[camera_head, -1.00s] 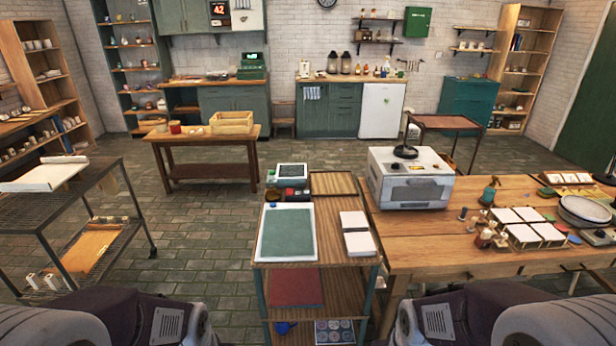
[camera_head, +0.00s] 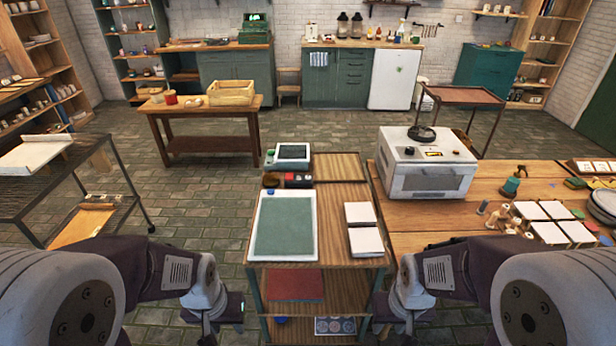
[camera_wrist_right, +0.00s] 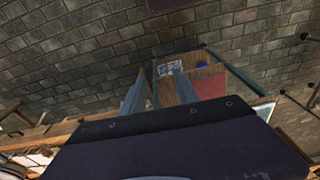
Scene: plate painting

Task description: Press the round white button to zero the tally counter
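A small white-framed device with a dark screen (camera_head: 291,153) stands at the back left of the cart top. A low dark unit with a red part (camera_head: 297,180) sits just in front of it. I cannot make out a round white button on either, nor tell which is the tally counter. My left gripper (camera_head: 216,322) hangs low left of the cart, its fingers too unclear to read. My right gripper (camera_head: 398,325) is low at the cart's right front side; in the right wrist view its two fingers (camera_wrist_right: 160,90) stand apart with nothing between them. Neither gripper touches the devices.
A white oven (camera_head: 426,165) stands on the wooden table (camera_head: 400,215) at right, with pots and tiles. A wire rack (camera_head: 75,190) stands at left.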

